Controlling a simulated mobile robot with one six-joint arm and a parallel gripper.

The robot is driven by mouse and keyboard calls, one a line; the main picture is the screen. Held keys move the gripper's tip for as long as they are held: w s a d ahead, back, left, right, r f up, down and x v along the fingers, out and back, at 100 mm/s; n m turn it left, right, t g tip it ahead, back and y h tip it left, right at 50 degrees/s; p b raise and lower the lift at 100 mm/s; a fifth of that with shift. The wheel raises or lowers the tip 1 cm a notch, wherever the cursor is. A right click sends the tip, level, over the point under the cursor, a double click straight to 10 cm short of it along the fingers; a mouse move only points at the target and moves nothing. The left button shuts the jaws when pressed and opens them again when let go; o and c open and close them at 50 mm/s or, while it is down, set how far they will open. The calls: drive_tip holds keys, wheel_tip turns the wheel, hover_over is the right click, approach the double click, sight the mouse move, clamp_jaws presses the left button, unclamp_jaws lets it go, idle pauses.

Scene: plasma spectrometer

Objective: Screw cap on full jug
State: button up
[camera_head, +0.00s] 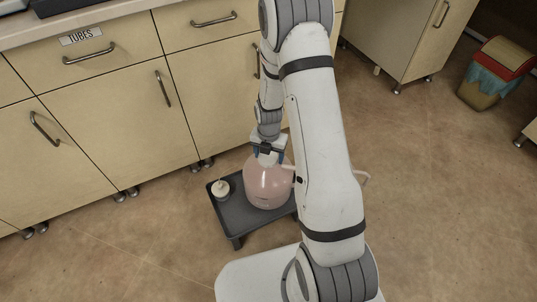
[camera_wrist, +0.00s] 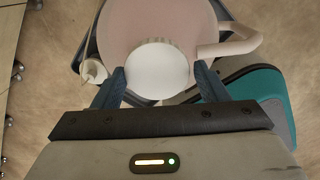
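The jug (camera_head: 266,184) is a large pinkish translucent vessel standing upright on a low dark grey cart. It also fills the top of the wrist view (camera_wrist: 130,25), with a pale tube or handle at its right. A round white cap (camera_wrist: 158,72) sits over the jug's top centre, between the two blue fingers of my gripper (camera_wrist: 161,68). The fingers appear to touch the cap on both sides. In the head view my gripper (camera_head: 268,155) is right above the jug's top. The jug's neck is hidden under the cap, so I cannot tell whether the cap is seated on it.
A small cream container with a pointed top (camera_head: 221,188) stands on the left of the cart (camera_head: 236,222). Wooden cabinets (camera_head: 110,115) stand close behind. A red-lidded bin (camera_head: 497,72) is at the far right. The floor left of the cart is clear.

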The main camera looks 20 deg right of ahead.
drive_tip(key=c, duration=0.7)
drive_tip(key=m, duration=0.2)
drive_tip(key=shift+m, duration=0.4)
drive_tip(key=c, duration=0.5)
drive_tip(key=m, duration=0.5)
drive_tip(key=shift+s, duration=0.1)
drive_tip(key=shift+c, duration=0.5)
drive_tip(key=m, duration=0.6)
drive_tip(key=shift+f, duration=0.1)
drive_tip(key=o, duration=1.8)
drive_tip(key=shift+o, duration=0.2)
